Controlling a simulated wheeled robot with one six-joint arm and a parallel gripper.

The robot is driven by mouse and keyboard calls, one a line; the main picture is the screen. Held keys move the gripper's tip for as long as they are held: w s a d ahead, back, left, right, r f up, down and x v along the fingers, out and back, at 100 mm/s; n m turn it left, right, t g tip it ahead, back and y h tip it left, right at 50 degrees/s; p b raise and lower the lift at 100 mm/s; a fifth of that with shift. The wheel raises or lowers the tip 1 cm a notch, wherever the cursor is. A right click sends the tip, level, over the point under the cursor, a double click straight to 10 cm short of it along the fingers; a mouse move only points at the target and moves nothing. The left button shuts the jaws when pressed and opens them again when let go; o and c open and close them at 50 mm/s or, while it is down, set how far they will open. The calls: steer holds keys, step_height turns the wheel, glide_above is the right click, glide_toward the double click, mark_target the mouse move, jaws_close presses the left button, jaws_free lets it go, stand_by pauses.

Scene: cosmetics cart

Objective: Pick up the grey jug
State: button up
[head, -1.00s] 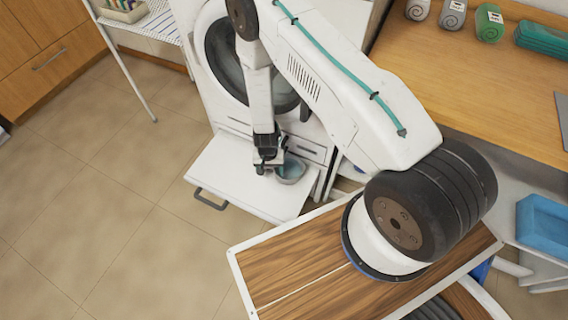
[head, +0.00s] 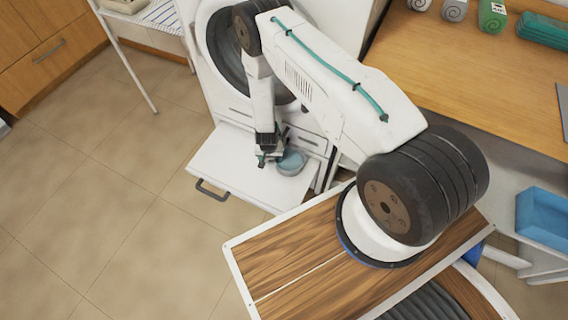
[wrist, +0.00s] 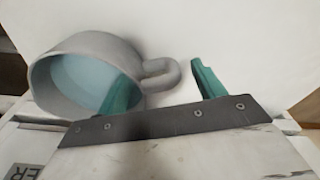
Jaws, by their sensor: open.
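The grey jug (head: 291,163) has a pale blue inside and stands on the white pull-out shelf (head: 232,172) below the round-doored machine. In the wrist view the jug (wrist: 135,55) fills the left, with its loop handle (wrist: 162,74) pointing right. My gripper (head: 266,158) is down at the jug's left side in the head view. In the wrist view my gripper (wrist: 165,85) is open, with green fingers. The handle lies between the two fingers, and the left finger overlaps the jug's opening. I cannot tell whether either finger touches the jug.
The white front-loading machine (head: 222,62) stands right behind the shelf. A wooden counter (head: 470,70) with several small containers is at the right. A blue bin (head: 543,218) sits at the lower right. The tiled floor (head: 90,210) at the left is clear.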

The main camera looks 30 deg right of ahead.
steer(key=c, duration=1.4)
jaws_close()
steer(key=shift+r, duration=0.15)
